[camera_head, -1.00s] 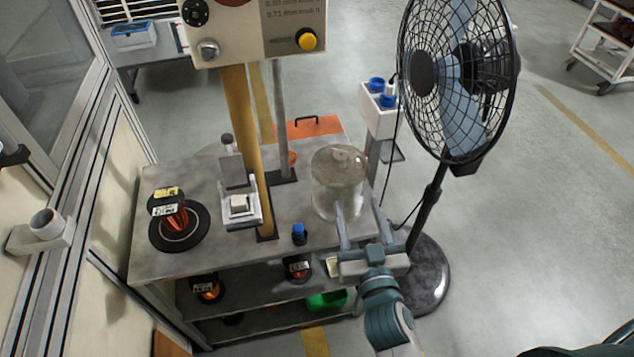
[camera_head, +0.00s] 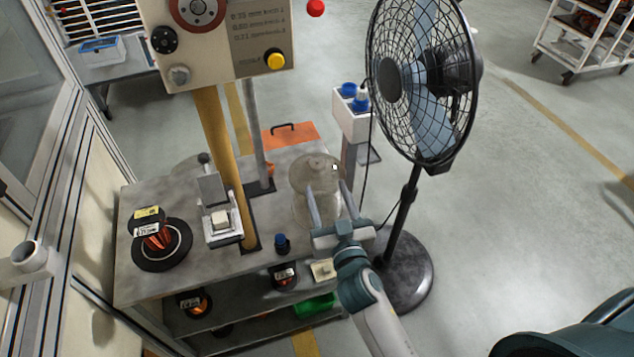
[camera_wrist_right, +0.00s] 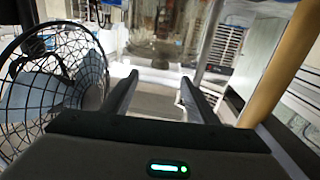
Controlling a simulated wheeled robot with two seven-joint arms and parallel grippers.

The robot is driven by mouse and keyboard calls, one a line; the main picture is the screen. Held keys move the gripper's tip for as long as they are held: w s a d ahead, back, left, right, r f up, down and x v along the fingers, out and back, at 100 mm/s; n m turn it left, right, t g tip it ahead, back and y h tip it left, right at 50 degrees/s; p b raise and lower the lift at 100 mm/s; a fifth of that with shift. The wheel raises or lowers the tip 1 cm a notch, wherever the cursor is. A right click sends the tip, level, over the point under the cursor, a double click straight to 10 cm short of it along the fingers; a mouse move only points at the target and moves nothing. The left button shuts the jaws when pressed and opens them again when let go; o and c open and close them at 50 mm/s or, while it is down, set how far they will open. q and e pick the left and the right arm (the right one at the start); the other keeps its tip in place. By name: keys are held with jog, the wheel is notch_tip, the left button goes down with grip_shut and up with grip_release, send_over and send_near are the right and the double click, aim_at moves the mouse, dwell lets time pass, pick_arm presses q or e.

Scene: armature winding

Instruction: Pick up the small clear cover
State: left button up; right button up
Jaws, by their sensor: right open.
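The clear cover (camera_head: 302,173) is a transparent dome-topped cylinder standing upright at the right end of the grey table. It also shows at the top of the right wrist view (camera_wrist_right: 165,40), cut off by the frame edge. My right gripper (camera_head: 326,187) is open. In the head view its left finger overlaps the cover's front and its right finger lies along the cover's right edge. In the right wrist view the two fingertips (camera_wrist_right: 159,77) are apart with nothing gripped between them. I cannot tell whether a finger touches the cover. My left gripper is not in view.
A black fan (camera_head: 425,75) stands close to the right of the table. A blue-capped item (camera_head: 282,243) sits near the table's front edge. A wire spool (camera_head: 160,243) lies at left.

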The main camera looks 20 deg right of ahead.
aim_at(319, 170)
jog(key=w+p, duration=0.1)
jog(key=w, duration=0.4)
jog(key=shift+w+d, duration=0.1)
jog(key=shift+d, duration=0.05)
jog(key=shift+w, duration=0.1)
jog(key=shift+w+p, duration=0.25)
jog(key=shift+p, duration=0.1)
jog(key=shift+w+d+f+p, duration=0.1)
jog(key=shift+w+p, duration=0.3)
jog(key=shift+w, duration=0.75)
jog(key=shift+w+d+f+p, duration=0.1)
jog(key=shift+w+p, duration=0.25)
jog(key=shift+w, duration=0.75)
jog(key=shift+a, duration=0.1)
grip_shut()
